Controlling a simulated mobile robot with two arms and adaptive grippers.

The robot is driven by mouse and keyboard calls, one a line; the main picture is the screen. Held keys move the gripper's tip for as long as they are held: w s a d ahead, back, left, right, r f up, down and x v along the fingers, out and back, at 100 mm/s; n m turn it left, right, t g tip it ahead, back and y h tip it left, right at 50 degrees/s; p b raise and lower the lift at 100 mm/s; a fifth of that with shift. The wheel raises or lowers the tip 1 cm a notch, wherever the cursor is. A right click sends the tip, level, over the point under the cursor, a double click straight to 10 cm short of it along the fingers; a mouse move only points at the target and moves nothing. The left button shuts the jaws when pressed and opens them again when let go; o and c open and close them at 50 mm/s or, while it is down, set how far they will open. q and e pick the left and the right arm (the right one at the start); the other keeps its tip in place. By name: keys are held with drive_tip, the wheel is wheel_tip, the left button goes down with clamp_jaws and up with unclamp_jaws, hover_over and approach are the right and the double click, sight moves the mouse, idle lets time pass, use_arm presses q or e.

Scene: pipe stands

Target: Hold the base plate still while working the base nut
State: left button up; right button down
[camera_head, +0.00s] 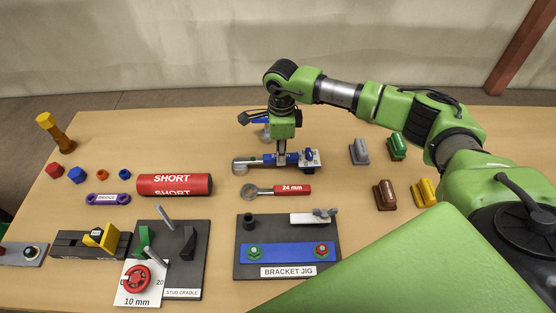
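My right gripper (281,155) points straight down at the back middle of the table, over the blue handle of a wrench (243,166). Its fingertips overlap the handle, but the view is too small to tell whether they grip it. A small pale plate with a blue upright part (309,156) sits at the right end of this handle. The bracket jig (244,262) in front holds a blue plate (287,253) with a green nut (254,251) and a red nut (321,249). I cannot tell which plate is the base plate. My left gripper is not in view.
A red 24 mm wrench (290,190) lies between my gripper and the jig. A red SHORT cylinder (174,185) and a stud cradle (190,270) are to the left. Several coloured blocks, one yellow (423,192), stand right. My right arm covers the front right.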

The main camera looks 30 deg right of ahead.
drive_tip(key=shift+w+r, duration=0.1)
drive_tip(key=shift+r, duration=0.05)
drive_tip(key=shift+r+p, duration=0.35)
drive_tip(key=shift+r, duration=0.3)
drive_tip(key=shift+r+p, duration=1.5)
drive_tip(key=shift+r, duration=1.25)
drive_tip(key=shift+a, duration=0.1)
